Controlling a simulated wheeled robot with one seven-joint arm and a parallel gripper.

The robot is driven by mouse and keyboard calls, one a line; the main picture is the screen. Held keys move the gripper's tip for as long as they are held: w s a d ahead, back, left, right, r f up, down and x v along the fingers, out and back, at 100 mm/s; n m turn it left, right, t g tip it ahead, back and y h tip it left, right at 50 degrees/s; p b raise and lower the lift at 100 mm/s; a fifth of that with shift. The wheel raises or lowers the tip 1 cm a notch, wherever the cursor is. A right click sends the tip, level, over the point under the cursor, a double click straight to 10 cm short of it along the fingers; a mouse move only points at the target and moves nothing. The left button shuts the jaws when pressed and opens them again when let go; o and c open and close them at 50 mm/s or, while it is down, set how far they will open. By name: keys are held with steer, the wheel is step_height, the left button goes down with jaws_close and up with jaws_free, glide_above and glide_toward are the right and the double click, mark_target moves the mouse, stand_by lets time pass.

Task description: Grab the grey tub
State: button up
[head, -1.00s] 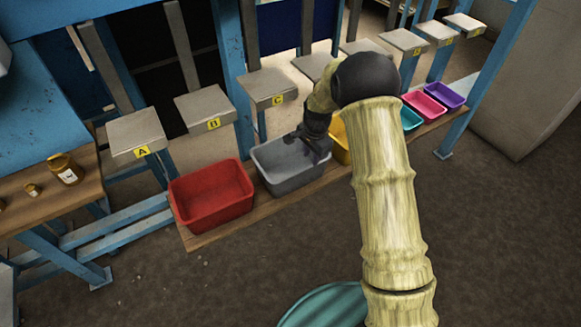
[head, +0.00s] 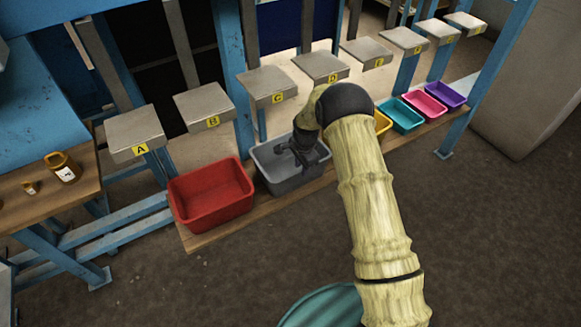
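The grey tub (head: 284,184) stands on a low wooden board, between a red tub on its left and a yellow tub on its right. It is upright and looks empty apart from my gripper. My gripper (head: 303,158) is dark and shows over the tub's opening, near its right side. My arm covers part of the tub's right end. The fingers are small and dark against the grey, so I cannot tell whether they are open or touching the tub's wall.
The red tub (head: 211,194) stands close on the left. The yellow tub (head: 382,123) is partly behind my arm, with teal (head: 400,115), pink (head: 425,104) and purple (head: 446,95) tubs beyond. Lettered grey plates (head: 266,84) overhang behind the row. The floor in front is clear.

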mark_target(302, 179)
steer(key=shift+w+f, duration=0.1)
steer(key=shift+f, duration=0.75)
steer(key=shift+f, duration=0.15)
steer(key=f, duration=0.2)
steer(key=w+f+b, duration=0.1)
steer(key=f, duration=0.2)
steer(key=shift+d, duration=0.2)
steer(key=shift+w+r, duration=0.1)
jaws_close()
